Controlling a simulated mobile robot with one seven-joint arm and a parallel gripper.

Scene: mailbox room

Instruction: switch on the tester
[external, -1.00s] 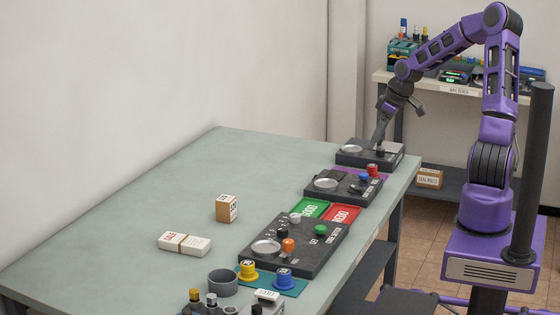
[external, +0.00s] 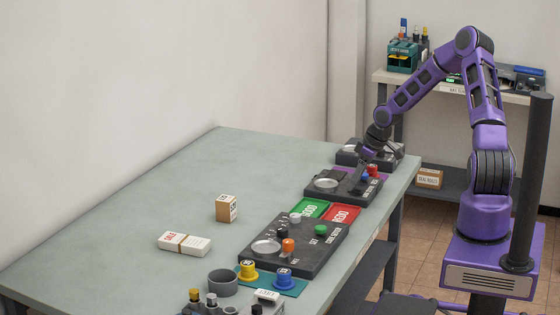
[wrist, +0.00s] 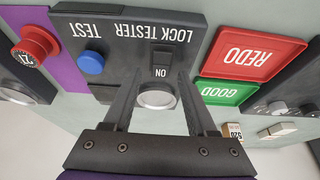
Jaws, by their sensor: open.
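The lock tester (external: 343,196) is a dark box on the table near its right edge. In the wrist view its panel (wrist: 120,30) reads LOCK TESTER and TEST upside down. A dark rocker switch (wrist: 162,57) is beside the ON mark, and a blue button (wrist: 91,63) is beside TEST. A round silver dish (wrist: 157,95) shows between my fingers. My gripper (wrist: 160,78) is open and empty, its fingertips pointing at the area around the switch.
The green GOOD tray (wrist: 227,93) and red REDO tray (wrist: 250,58) lie beside the tester. A red knob (wrist: 36,46) stands on the purple mat (wrist: 68,70) on the other side. Another dark box (external: 350,156) stands beyond. The table's left half is mostly clear.

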